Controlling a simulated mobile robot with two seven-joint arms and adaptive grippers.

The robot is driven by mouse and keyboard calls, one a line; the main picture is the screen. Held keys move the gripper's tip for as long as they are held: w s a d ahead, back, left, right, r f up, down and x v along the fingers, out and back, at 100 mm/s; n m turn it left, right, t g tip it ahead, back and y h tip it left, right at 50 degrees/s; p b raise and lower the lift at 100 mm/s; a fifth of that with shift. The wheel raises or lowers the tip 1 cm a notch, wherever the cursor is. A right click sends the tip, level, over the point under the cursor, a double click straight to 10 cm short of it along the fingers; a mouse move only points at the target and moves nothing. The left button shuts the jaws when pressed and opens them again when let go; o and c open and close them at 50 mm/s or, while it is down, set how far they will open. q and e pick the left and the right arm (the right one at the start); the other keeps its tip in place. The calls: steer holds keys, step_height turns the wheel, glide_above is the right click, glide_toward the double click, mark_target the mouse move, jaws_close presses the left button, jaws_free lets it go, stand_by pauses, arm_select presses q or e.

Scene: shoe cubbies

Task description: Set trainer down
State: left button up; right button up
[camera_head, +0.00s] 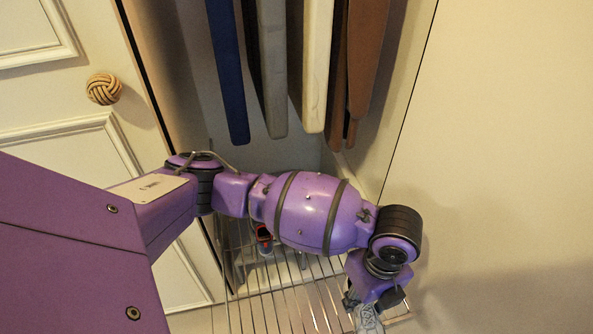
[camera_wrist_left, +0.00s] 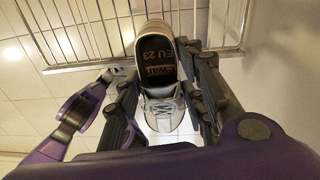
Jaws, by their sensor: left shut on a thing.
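A light grey-white trainer (camera_wrist_left: 162,108) with a dark insole marked EU 23 is between the fingers of my left gripper (camera_wrist_left: 160,78) in the left wrist view. The gripper is shut on it, one finger on each side. In the head view the gripper (camera_head: 373,297) is at the lower right, and part of the trainer (camera_head: 367,319) shows below it at the picture's bottom edge. A wire rack (camera_head: 283,307) lies to the left of it; in the left wrist view the rack (camera_wrist_left: 100,40) is behind the trainer. I cannot tell whether they touch. My right gripper is out of view.
A dark shoe with red trim (camera_head: 264,238) is at the rack's back, partly hidden by my arm. Blue, grey, cream and brown items (camera_head: 271,70) hang above. A white panelled door (camera_head: 60,100) with a knotted knob is left; a plain wall (camera_head: 510,150) is right.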

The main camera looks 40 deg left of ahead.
arm_select(q)
steer(key=w+a+f+b, duration=0.1)
steer(key=w+a+f, duration=0.1)
steer(key=w, duration=0.1)
steer(key=w+a+f+b, duration=0.1)
steer(key=w+a+f, duration=0.1)
steer(key=w+a+f+b, duration=0.2)
steer(key=w+f, duration=0.1)
steer(key=shift+w+f, duration=0.1)
steer(key=shift+w, duration=0.2)
steer(key=shift+w+a+f, duration=0.15)
steer(key=shift+w+f, duration=0.15)
steer(key=shift+f, duration=0.05)
steer(key=shift+w+a+f, duration=0.15)
steer(key=shift+f, duration=0.05)
steer(key=f+b, duration=0.2)
steer(key=f, duration=0.1)
steer(key=shift+w+a+f, duration=0.1)
steer(key=shift+w+f, duration=0.1)
steer(key=shift+f, duration=0.1)
steer(key=shift+r, duration=0.1)
